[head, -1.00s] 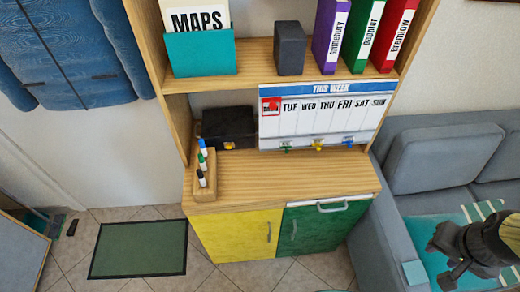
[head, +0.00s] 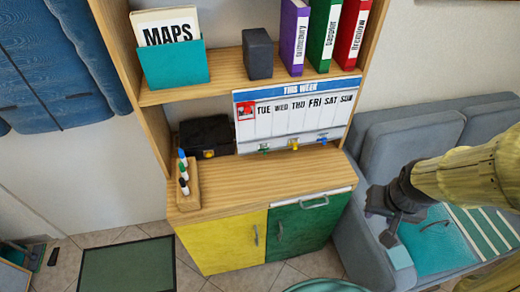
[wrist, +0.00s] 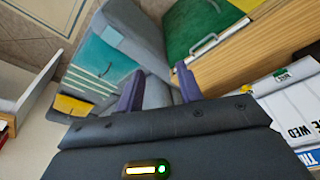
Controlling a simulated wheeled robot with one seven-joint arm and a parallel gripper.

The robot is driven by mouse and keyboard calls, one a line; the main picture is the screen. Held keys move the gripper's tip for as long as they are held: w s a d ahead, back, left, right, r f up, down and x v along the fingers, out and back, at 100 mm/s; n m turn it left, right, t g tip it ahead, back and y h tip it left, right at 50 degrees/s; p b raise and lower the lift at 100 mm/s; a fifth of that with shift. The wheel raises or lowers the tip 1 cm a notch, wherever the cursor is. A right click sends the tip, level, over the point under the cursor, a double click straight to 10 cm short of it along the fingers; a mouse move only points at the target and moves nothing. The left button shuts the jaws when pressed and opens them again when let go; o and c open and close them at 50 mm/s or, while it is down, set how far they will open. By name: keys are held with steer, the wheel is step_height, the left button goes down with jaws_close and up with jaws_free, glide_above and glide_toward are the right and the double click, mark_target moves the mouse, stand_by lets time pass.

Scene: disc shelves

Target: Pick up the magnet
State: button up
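A small red square (head: 246,111), which looks like the magnet, sits at the left end of the white weekly board (head: 290,125) in the head view, over the first day. Small green, yellow and blue pieces (head: 294,144) are along the board's lower edge; I cannot tell whether they are magnets or clips. My gripper (head: 382,226) is in front of the sofa, to the right of the cabinet and well apart from the board. In the wrist view my gripper's fingers (wrist: 158,76) are spread with nothing held between them. The red square does not show in the wrist view.
The board leans on the wooden cabinet top (head: 260,180). A black box (head: 206,135) and a marker holder (head: 188,200) stand left of it. The shelf above (head: 215,85) holds folders and a dark block. The sofa (head: 405,135) stands to the right.

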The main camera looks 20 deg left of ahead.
steer(key=w+a+f+n+t+y+b, duration=0.1)
steer(key=w+a+f+n+y, duration=0.1)
steer(key=w+a+f+n, duration=0.35)
steer(key=w+a+f+n+t+y, duration=0.2)
steer(key=w+a+f+n, duration=0.1)
steer(key=a+f, duration=0.4)
steer(key=s+a+f+m+t+y+b, duration=0.2)
steer(key=a+t+y, duration=0.3)
steer(key=a+t, duration=0.4)
steer(key=a+f, duration=0.1)
steer(key=a, duration=0.1)
steer(key=shift+s+a+t, duration=0.25)
steer(key=shift+a+t, duration=0.15)
steer(key=shift+f, duration=0.1)
